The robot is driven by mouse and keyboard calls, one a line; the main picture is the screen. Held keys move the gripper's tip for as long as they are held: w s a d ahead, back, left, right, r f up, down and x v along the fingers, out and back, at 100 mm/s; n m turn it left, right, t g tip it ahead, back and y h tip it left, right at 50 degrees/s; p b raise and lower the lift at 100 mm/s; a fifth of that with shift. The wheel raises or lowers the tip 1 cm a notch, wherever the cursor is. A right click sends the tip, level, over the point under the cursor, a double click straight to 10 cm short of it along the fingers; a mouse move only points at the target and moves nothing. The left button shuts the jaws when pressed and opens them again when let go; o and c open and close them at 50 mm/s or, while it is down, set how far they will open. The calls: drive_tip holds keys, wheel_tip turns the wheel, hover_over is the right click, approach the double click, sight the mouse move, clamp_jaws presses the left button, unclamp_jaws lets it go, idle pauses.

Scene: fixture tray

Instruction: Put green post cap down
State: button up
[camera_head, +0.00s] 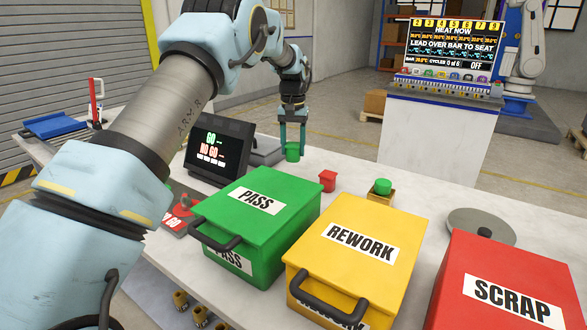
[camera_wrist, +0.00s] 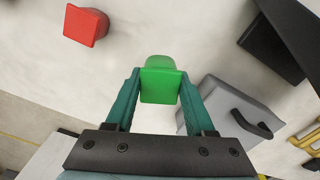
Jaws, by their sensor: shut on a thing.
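The green post cap (camera_head: 292,153) is held between the fingers of my gripper (camera_head: 291,143), which is shut on it, at the back of the white table. In the wrist view the green cap (camera_wrist: 160,80) sits between the two teal fingertips of my gripper (camera_wrist: 159,92). I cannot tell whether the cap touches the table top.
A red cap (camera_head: 327,181) stands nearby; it also shows in the wrist view (camera_wrist: 86,25). Another green piece (camera_head: 382,187) sits on a small holder. PASS (camera_head: 290,188), REWORK (camera_head: 398,230) and SCRAP (camera_head: 470,250) boxes stand in front. A grey box (camera_wrist: 220,112) lies close beside my gripper.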

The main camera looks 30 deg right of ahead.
sight(293, 144)
drive_tip(key=shift+f+p, duration=0.75)
drive_tip(key=shift+f, duration=2.25)
drive_tip(key=shift+f, duration=0.1)
drive_tip(key=o, duration=1.3)
wheel_tip(293, 144, up, 12)
drive_tip(key=b, duration=0.2)
drive_tip(key=shift+b, duration=0.3)
